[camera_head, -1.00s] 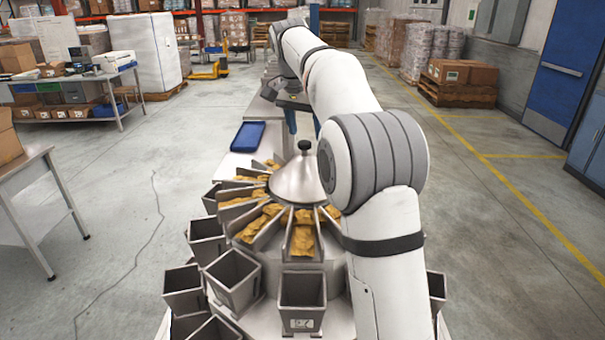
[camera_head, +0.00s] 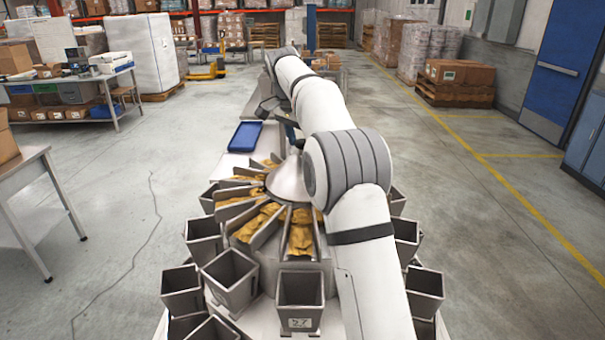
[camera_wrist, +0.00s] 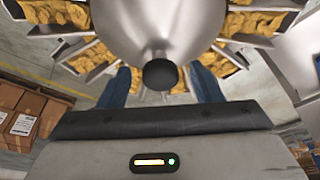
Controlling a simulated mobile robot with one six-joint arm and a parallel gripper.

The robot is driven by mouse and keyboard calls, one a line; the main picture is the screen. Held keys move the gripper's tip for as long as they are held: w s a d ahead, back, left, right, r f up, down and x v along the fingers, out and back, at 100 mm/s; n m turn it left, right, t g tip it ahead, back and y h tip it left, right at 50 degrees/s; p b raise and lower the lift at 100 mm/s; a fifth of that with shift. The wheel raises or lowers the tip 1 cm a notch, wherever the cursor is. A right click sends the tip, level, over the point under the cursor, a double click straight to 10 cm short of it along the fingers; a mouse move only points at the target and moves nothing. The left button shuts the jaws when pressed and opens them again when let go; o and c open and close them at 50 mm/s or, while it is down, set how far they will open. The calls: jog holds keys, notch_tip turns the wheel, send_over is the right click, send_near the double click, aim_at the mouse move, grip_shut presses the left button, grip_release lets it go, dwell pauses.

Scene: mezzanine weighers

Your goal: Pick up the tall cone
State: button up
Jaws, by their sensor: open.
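The tall cone is a shiny steel cone (camera_head: 286,182) standing upright at the centre of the ring of weigher chutes. In the head view my arm covers its right side and top. In the wrist view the cone (camera_wrist: 160,20) fills the top middle, with its black knob (camera_wrist: 160,74) nearest the camera. My gripper (camera_wrist: 162,84) is open, its blue fingers showing left and right of the knob with gaps. I cannot tell whether the fingertips are level with the knob. In the head view a bit of a blue finger (camera_head: 291,132) shows beyond the cone.
Sloped chutes with orange-brown contents (camera_head: 262,218) ring the cone closely. Several open grey hoppers (camera_head: 301,290) stand around them. A blue tray (camera_head: 245,136) lies on the white surface behind. A table (camera_head: 30,165) stands at the left, with clear floor between.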

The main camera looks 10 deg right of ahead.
jog(key=shift+w+d+f, duration=0.1)
jog(key=shift+f, duration=0.4)
grip_shut()
dwell(0.6)
